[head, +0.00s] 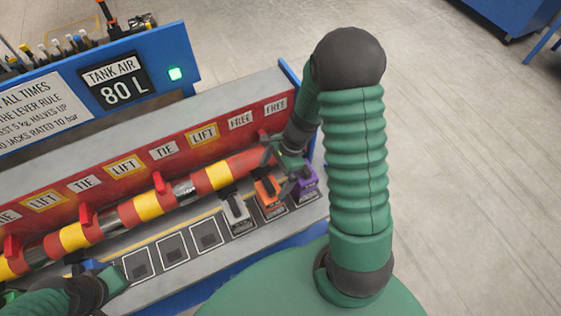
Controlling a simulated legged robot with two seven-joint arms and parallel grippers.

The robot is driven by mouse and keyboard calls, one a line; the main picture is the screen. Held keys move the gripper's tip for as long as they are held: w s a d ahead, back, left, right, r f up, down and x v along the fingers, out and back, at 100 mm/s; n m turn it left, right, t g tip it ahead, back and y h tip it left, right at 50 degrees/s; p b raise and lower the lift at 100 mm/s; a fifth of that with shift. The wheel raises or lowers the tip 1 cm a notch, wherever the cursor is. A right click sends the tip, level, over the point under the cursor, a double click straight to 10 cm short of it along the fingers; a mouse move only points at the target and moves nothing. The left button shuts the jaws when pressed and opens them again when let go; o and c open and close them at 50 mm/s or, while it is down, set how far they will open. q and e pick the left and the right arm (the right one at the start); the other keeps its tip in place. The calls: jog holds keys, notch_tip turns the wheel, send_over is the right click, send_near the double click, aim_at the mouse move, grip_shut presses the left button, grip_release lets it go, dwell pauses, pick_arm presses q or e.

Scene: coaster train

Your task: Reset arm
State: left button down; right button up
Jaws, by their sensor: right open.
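My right gripper (285,172) is open. It hangs at the right end of the red and yellow banded bar (143,208), above an orange block (268,193) and a purple block (306,184). It partly hides these blocks and the bar's end, and I cannot tell if it touches them. A grey block (237,212) stands left of the orange one. My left gripper (108,283) is at the bottom left, near the front of the bench, and its fingers do not show clearly.
Red hooks (85,215) stand along the bar, below a red panel (222,138) labelled LIFT, TIE and FREE. Empty framed slots (172,248) lie left of the blocks. A blue-framed board (188,52) reading TANK AIR 80 L stands behind.

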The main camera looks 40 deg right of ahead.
jog(key=w+v, duration=0.1)
jog(key=v, duration=0.6)
jog(key=s+a+f+n+h+b, duration=0.1)
jog(key=a+n, duration=0.4)
jog(key=n, duration=0.5)
jog(key=s+a+f+n+t+h+b, duration=0.1)
jog(key=s+a+n+h+b, duration=0.2)
jog(key=n, duration=0.7)
jog(key=a+b, duration=0.2)
jog(key=a, duration=0.1)
jog(key=shift+f+n+t, duration=0.2)
jog(key=shift+n+t, duration=0.1)
jog(key=shift+n, duration=0.1)
jog(key=shift+d, duration=0.2)
